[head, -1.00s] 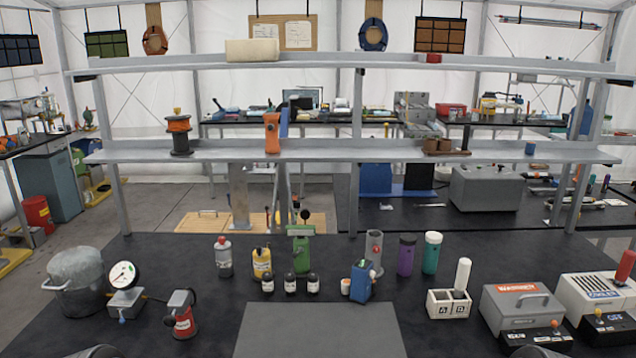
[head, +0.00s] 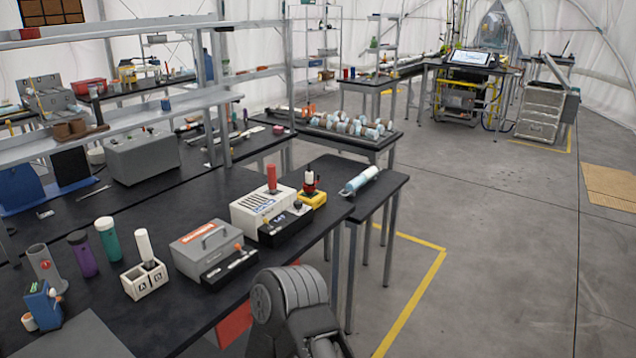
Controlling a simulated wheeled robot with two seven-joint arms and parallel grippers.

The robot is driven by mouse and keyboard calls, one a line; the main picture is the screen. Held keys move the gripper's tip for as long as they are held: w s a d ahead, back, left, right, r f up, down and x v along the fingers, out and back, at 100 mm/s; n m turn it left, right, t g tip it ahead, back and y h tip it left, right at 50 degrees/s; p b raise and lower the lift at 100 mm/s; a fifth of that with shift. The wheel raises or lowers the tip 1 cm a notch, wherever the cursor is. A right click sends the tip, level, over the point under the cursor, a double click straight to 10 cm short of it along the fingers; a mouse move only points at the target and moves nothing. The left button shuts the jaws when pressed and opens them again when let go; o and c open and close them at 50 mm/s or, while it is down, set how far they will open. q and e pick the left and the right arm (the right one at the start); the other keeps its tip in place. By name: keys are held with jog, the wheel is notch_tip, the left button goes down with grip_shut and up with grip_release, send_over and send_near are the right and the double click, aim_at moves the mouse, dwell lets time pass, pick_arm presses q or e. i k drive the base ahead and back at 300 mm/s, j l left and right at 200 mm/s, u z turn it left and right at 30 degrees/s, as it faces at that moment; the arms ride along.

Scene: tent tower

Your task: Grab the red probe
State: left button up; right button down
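The red probe (head: 272,178) is a red cylinder standing upright in the top of a white box (head: 262,207) with a blue label, near the right end of the black workbench in the head view. How deep it sits in the box is hidden. A dark grey link of my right arm shows at the bottom centre, below and in front of that box. Neither of my grippers is in view, and nothing touches the red probe.
Left of the white box are a grey case (head: 206,249) with a red label and a two-hole A/B block (head: 143,278) with a white cylinder (head: 145,246). A yellow-based device (head: 312,190) stands behind right. Open floor (head: 480,240) lies right of the bench.

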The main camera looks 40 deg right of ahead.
aim_at(272, 168)
jog(key=z, duration=1.25)
jog(key=i+l+u, duration=0.1)
jog(key=i+l, duration=0.2)
jog(key=l, duration=0.15)
jog(key=i+l+u, duration=0.15)
jog(key=l, duration=0.3)
jog(key=i+l+u, duration=0.1)
jog(key=i+l, duration=0.2)
jog(key=l, duration=0.25)
jog(key=i+l+u, duration=0.15)
jog(key=l, duration=0.35)
jog(key=i+l+u, duration=0.1)
jog(key=i+l, duration=0.2)
jog(key=l, duration=0.25)
jog(key=i+l+u, duration=0.15)
jog(key=l, duration=0.4)
jog(key=i+l+u, duration=0.1)
jog(key=l, duration=0.5)
jog(key=i+l+u, duration=0.15)
jog(key=l, duration=0.4)
